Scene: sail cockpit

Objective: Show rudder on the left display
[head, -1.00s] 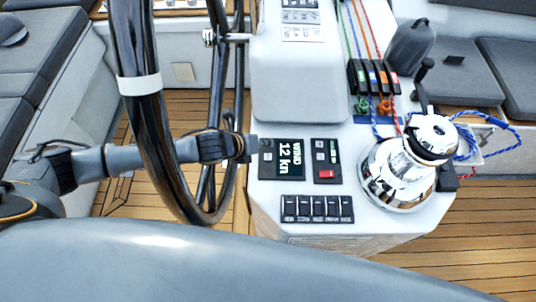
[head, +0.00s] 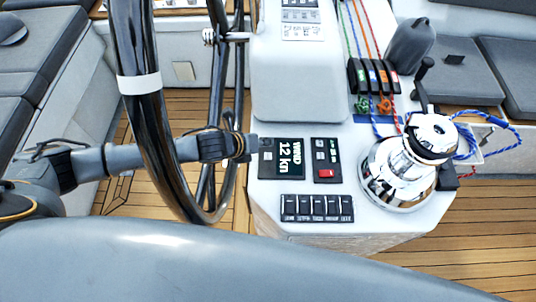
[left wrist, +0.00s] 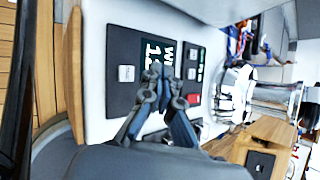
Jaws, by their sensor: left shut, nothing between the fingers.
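The left display (head: 290,158) is a small dark panel on the white console and reads "WIND 12 kn". Its pale button shows on the dark frame in the left wrist view (left wrist: 126,73). My left gripper (head: 250,148) is shut and empty at the left edge of this display, covering part of the frame there. In the left wrist view its closed fingertips (left wrist: 157,78) lie over the display's lower part. I cannot tell whether they touch it. My right gripper is not in view.
A black steering wheel (head: 150,110) stands in front of my left arm. A panel with a red button (head: 326,160) is right of the display, and a row of switches (head: 317,208) is below. A chrome winch (head: 400,170) with ropes stands at the right.

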